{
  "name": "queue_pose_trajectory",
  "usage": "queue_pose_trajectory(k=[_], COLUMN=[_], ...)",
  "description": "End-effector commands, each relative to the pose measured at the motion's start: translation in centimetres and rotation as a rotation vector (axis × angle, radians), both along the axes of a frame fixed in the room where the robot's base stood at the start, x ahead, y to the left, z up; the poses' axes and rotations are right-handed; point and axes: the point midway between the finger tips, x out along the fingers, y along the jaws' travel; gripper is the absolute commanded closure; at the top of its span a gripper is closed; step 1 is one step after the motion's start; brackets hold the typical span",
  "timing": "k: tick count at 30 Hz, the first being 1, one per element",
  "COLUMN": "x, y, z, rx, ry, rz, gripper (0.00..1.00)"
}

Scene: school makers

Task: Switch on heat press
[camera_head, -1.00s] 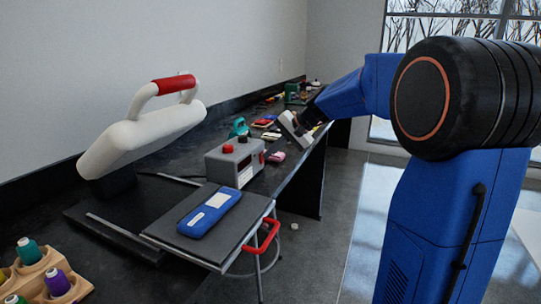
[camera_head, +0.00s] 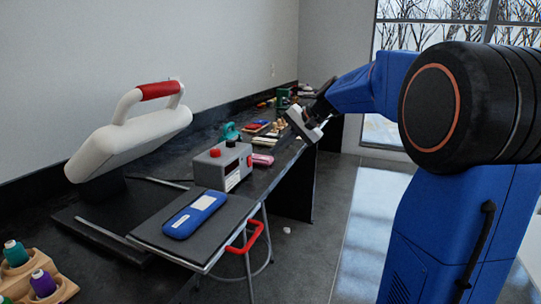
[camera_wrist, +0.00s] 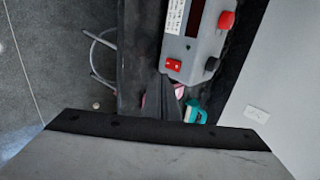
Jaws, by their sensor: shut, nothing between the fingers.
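The heat press (camera_head: 130,143) stands open on the left of the bench, a white upper plate with a red-topped handle above a black base. Its grey control box (camera_head: 216,176) has a red button, a black button and a red switch (camera_head: 249,161) on the end. The wrist view shows the box (camera_wrist: 198,50) at upper right, with the red switch (camera_wrist: 173,65) at its near edge. My gripper (camera_wrist: 160,78) is shut and empty, its dark fingers just left of and below the switch, apart from it as far as I can tell. In the head view the fingertips are not clear.
A blue case (camera_head: 194,214) lies on the pulled-out tray (camera_head: 150,229) of the press. A stool with a red part (camera_head: 247,238) stands under the bench edge. Thread spools (camera_head: 43,284) are at lower left. A teal item (camera_wrist: 195,112) lies behind the box. Floor at right is clear.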

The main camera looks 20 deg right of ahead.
Motion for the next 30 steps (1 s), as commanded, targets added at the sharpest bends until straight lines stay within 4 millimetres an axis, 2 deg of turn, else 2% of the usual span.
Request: queue_pose_trajectory(k=[6,12,23,27,30], x=[-1.6,-2.3,-2.4,-2.7,-2.7], y=[-1.7,-2.4,-2.4,-2.6,-2.6], z=[2.5,3.5,3.5,2.2,2.0], rx=[0.0,-0.001,0.0,0.001,0.0], ry=[-0.002,-0.001,0.0,0.003,0.002], rz=[-0.003,-0.001,0.0,0.0,0.0], gripper=[1.0,1.0,1.0,1.0,1.0])
